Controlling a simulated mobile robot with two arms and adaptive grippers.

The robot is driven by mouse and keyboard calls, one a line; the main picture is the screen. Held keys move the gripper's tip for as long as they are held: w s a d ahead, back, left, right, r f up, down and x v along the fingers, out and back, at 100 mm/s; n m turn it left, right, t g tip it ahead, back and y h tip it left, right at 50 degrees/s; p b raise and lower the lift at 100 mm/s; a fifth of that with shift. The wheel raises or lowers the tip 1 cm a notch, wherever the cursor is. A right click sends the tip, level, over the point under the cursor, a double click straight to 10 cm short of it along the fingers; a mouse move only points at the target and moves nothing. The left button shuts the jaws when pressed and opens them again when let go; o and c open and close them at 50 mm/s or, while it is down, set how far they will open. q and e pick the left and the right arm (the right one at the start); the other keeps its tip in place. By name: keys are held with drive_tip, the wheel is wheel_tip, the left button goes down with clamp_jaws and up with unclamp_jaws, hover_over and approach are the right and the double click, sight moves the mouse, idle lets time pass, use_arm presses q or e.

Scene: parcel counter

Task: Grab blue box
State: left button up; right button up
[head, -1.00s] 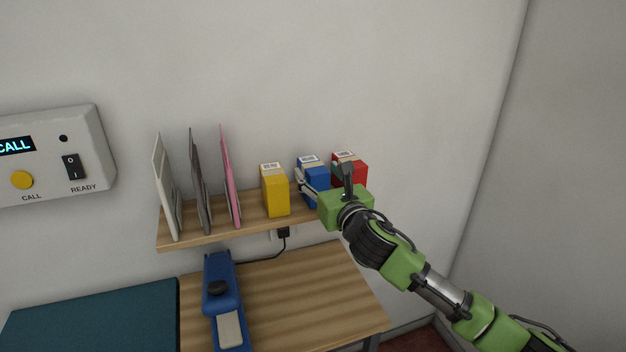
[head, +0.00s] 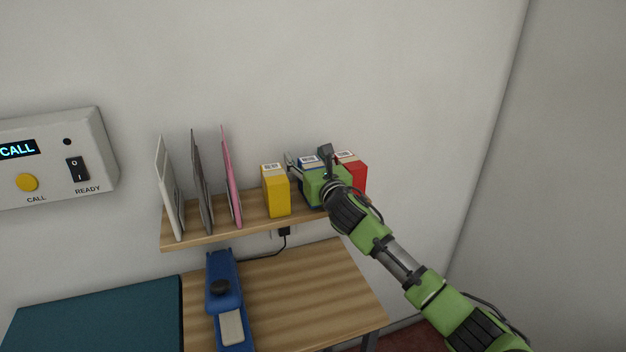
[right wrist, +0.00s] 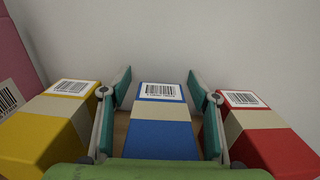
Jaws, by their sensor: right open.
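The blue box (head: 309,161) stands on the wooden shelf (head: 250,224) between the yellow box (head: 275,192) and the red box (head: 354,174). In the right wrist view the blue box (right wrist: 160,132) has a tan band and a white barcode label on top. My right gripper (head: 308,160) is open, with one finger on each side of the blue box. The right wrist view shows gaps between both fingers and the blue box. In the head view my gripper's green body hides most of the box's front. My left gripper is not in view.
White, grey and pink (head: 232,180) flat mailers stand upright on the shelf left of the yellow box. In the right wrist view, the yellow box (right wrist: 50,128) and red box (right wrist: 262,135) sit close outside my fingers. A blue device (head: 227,300) lies on the counter below.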

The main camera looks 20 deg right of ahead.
drive_tip(key=c, duration=1.4)
drive_tip(key=shift+r, duration=0.1)
